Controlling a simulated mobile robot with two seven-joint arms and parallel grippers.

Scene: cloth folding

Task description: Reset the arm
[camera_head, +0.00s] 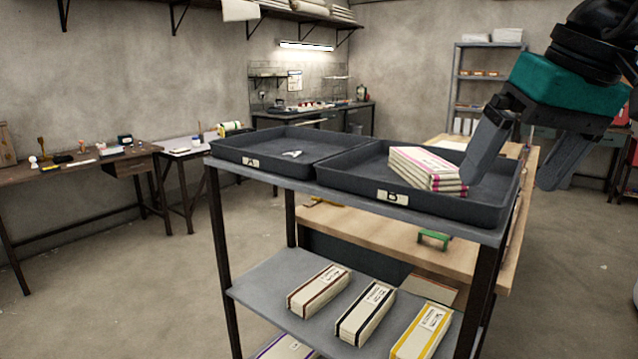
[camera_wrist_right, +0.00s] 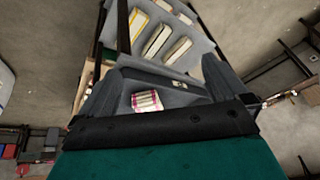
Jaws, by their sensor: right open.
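My right gripper (camera_head: 525,150) comes in from the upper right of the head view. Its two grey fingers are spread wide with nothing between them. It hangs above and beside the right end of tray B (camera_head: 340,184). A pile of folded cream cloths with magenta stripes (camera_head: 428,168) lies in tray B, left of the nearer finger and apart from it as far as I can tell. In the right wrist view the pile (camera_wrist_right: 147,101) shows between the fingers, below them. My left gripper is in neither view.
Tray A (camera_head: 232,164) stands left of tray B on the rack's top and holds only a small white label-like piece (camera_head: 291,154). The lower shelf (camera_head: 262,284) carries several banded bundles. A wooden table (camera_head: 372,228) stands behind the rack. Open floor lies at left.

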